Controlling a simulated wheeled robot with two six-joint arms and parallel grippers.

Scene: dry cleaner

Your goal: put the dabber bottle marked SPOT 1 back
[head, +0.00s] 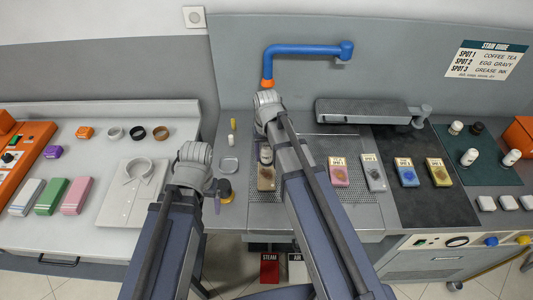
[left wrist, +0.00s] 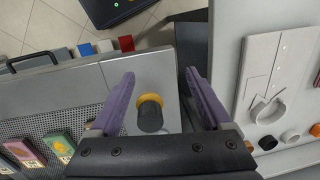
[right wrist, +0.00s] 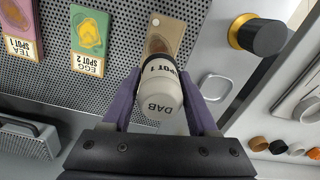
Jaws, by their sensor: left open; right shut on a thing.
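The dabber bottle marked SPOT 1 (right wrist: 158,92), white with a dark collar, shows in the right wrist view with DAB on its end. My right gripper (right wrist: 158,80) is shut on it. The bottle is just over or beside a tan swatch with a brown stain (right wrist: 162,38); I cannot tell whether they touch. In the head view the bottle (head: 266,155) shows partly behind my right arm, above the tan swatch (head: 266,182). My left gripper (left wrist: 159,76) is open and empty, over a black knob-like thing with a yellow ring (left wrist: 150,114).
A green mat (head: 495,178) at the right bears several small bottles, including a white one (head: 470,157). Stained swatches, including a pink one (head: 338,174) and a blue one (head: 407,174), lie between. A blue arm pipe (head: 305,49) and a grey padded board (head: 360,109) stand behind.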

